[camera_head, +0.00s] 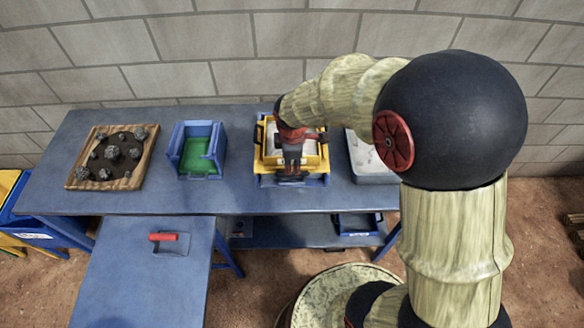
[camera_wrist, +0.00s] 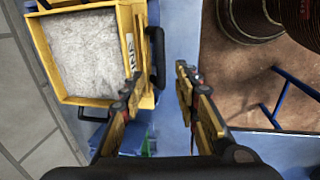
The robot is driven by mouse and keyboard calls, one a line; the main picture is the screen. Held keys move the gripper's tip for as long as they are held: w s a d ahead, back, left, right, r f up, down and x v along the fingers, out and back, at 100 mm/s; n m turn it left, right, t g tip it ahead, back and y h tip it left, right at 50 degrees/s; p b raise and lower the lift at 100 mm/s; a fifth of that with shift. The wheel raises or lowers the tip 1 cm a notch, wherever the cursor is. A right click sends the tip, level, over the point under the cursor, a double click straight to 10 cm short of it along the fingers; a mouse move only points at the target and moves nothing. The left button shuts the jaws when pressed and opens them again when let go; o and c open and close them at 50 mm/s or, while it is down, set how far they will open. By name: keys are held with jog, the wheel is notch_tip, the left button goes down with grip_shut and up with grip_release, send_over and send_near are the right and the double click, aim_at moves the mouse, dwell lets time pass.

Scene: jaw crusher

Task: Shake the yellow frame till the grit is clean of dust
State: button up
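The yellow frame (camera_head: 262,150) sits over a blue tray on the blue bench in the head view, partly hidden by my gripper (camera_head: 291,170). In the wrist view the yellow frame (camera_wrist: 128,28) is at the upper left, with pale grey grit (camera_wrist: 86,52) inside it. A black handle (camera_wrist: 157,58) stands out from its near side. My gripper (camera_wrist: 158,80) is open, its two fingers apart and the handle's end close to the gap between them. I see nothing held. I cannot tell whether a finger touches the handle.
A wooden tray of dark rocks (camera_head: 76,180) and a blue bin with a green inside (camera_head: 181,140) stand left of the frame. A grey tray of pale material (camera_head: 372,177) is at the right, partly behind my arm. A red handle (camera_head: 163,237) lies on the lower blue surface.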

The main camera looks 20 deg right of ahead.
jog(key=r, duration=0.3)
jog(key=s+r, duration=0.1)
jog(key=shift+a+r, duration=0.15)
jog(key=shift+r, duration=0.25)
